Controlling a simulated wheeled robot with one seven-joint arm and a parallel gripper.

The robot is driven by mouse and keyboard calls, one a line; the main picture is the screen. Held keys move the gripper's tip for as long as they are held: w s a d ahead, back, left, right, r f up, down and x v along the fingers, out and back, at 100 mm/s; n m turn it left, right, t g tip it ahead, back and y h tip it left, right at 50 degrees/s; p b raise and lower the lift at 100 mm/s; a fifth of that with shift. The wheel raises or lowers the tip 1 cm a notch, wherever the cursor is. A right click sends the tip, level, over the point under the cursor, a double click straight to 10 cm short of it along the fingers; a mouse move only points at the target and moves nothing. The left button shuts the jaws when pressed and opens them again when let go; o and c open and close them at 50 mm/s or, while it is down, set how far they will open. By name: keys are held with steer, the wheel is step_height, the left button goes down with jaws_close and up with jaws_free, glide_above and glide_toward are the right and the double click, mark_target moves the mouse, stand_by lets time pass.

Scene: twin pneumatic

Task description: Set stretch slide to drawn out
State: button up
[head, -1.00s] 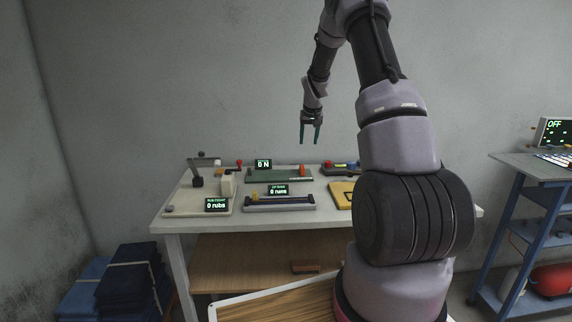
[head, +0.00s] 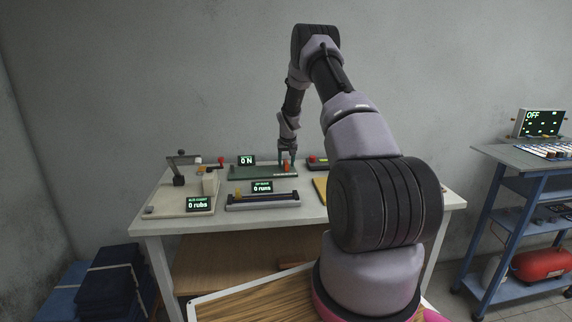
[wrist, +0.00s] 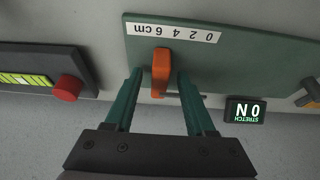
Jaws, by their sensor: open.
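The stretch tester is a dark green board (head: 250,174) at the back of the table. Its orange slide handle (wrist: 161,72) stands upright beside a white cm scale (wrist: 172,32), and in the head view it is near the board's right end. The stretch display (wrist: 245,110) reads 0 N. My gripper (wrist: 159,76) is open, with one green finger on each side of the orange handle. Small gaps show between handle and fingers in the wrist view. In the head view my gripper (head: 287,158) is down at the handle, partly hiding it.
A rub tester (head: 165,206) stands at the left front and a grey slide rig (head: 240,203) in front of the green board. A dark box with a red button (wrist: 67,88) is beside the board. A blue cart (head: 510,215) stands at the right.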

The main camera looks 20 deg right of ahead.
steer(key=shift+f, duration=0.25)
jaws_close()
steer(key=shift+d, duration=0.1)
stand_by(1.2)
